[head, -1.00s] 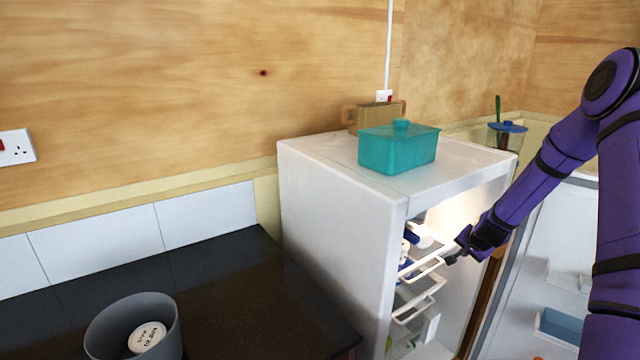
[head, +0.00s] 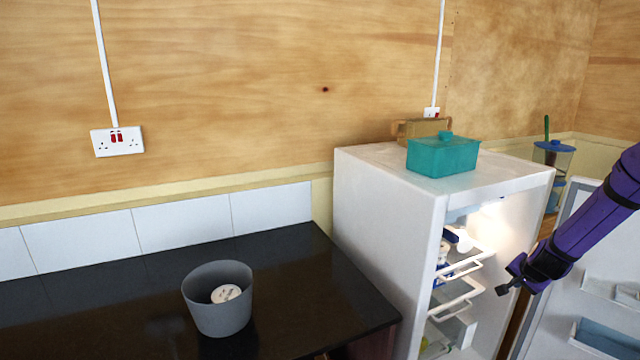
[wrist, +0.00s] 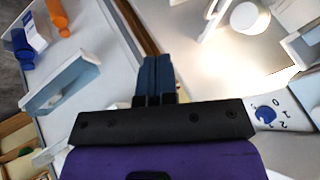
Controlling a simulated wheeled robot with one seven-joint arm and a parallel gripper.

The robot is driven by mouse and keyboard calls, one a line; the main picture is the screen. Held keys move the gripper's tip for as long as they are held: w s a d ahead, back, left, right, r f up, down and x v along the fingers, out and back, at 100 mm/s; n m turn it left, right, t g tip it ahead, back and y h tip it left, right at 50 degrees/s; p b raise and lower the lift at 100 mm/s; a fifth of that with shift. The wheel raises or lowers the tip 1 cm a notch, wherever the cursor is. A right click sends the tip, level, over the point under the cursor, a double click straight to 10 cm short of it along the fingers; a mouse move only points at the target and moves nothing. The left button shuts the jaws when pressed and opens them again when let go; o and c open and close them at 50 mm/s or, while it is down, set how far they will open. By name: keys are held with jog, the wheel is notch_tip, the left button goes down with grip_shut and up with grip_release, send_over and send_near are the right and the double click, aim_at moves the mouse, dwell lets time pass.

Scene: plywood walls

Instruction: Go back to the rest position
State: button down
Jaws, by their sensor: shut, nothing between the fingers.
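My gripper (head: 508,289) is at the right in the head view, in front of the open fridge (head: 391,215). In the wrist view my gripper (wrist: 156,62) has its two dark fingers together, with nothing between them. It appears apart from the fridge's wire shelves (head: 462,266). The lit fridge inside and a dial with numbers (wrist: 268,114) show at the right of the wrist view. The open fridge door (head: 575,290) stands to the right of my gripper, partly hidden by my purple arm.
A teal lidded box (head: 443,158) and a brown object (head: 422,129) sit on the fridge top. A grey bin (head: 217,312) holding a white round item (head: 226,293) stands on the dark counter (head: 320,285). Door bins (head: 606,338) project near my arm. The counter's back is clear.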

jog(key=s+a+r+n+g+y, duration=0.1)
jog(key=s+a+r+n, duration=0.3)
jog(key=a+r, duration=0.65)
jog(key=s+a+r+n, duration=0.3)
jog(key=s+a+r, duration=0.35)
jog(key=r, duration=0.75)
jog(key=s+a+r+n, duration=0.1)
jog(key=s+a+r, duration=0.2)
jog(key=s, duration=0.6)
jog(key=s+a+r+n, duration=0.2)
jog(key=s+a+r, duration=0.1)
jog(key=s, duration=0.6)
jog(key=s+a+r+n+g+y, duration=0.1)
jog(key=s+a+r, duration=0.3)
jog(key=s, duration=0.5)
jog(key=shift+r+n, duration=0.3)
jog(key=shift+n, duration=0.2)
